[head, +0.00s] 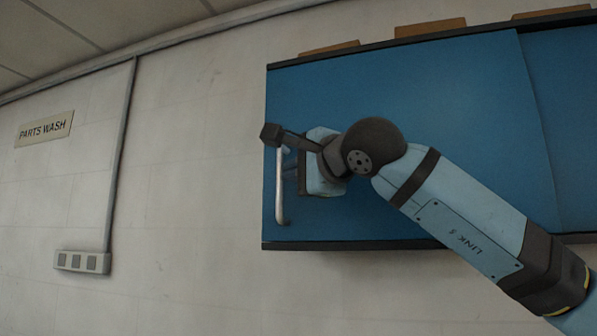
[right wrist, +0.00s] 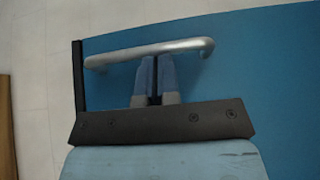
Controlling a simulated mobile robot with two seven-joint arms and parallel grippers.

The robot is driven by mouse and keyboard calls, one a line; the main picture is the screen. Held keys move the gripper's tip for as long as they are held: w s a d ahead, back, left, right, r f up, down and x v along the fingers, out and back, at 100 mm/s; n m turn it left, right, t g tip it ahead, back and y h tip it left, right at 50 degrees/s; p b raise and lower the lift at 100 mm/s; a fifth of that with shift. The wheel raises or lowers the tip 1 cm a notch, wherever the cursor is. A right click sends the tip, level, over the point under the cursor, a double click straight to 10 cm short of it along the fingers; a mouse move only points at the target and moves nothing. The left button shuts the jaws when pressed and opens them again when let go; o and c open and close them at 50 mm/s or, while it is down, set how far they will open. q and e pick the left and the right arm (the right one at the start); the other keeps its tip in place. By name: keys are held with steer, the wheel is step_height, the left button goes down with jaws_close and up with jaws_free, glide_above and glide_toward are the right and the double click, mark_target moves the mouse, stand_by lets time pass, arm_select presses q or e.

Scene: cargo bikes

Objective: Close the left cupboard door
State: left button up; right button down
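The left cupboard door (head: 400,95) is a wide blue panel on the wall cupboard. It reaches the cupboard's left end in the head view, and no opening shows beside it. Its silver bar handle (head: 280,190) stands upright near the left edge. In the right wrist view the handle (right wrist: 150,50) runs across the picture. My right gripper (right wrist: 155,78) is at the handle, with its two fingers close together. Their tips reach the bar and are partly hidden by it; contact is unclear. My left gripper is not in view.
A second blue panel (head: 565,110) adjoins at right. Several brown boxes (head: 430,27) sit on top of the cupboard. The wall at left has a "PARTS WASH" sign (head: 44,130) and a socket strip (head: 82,262); the space before it looks clear.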

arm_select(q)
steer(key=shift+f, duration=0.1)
arm_select(e)
steer(key=shift+d, duration=0.1)
arm_select(q)
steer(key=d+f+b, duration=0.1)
steer(key=b, duration=0.1)
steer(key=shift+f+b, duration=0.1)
steer(key=shift+b, duration=0.25)
arm_select(e)
steer(key=w+d+v, duration=0.1)
steer(key=d+v, duration=0.1)
steer(key=v, duration=1)
steer(key=shift+d, duration=0.4)
steer(key=shift+w+a, duration=0.1)
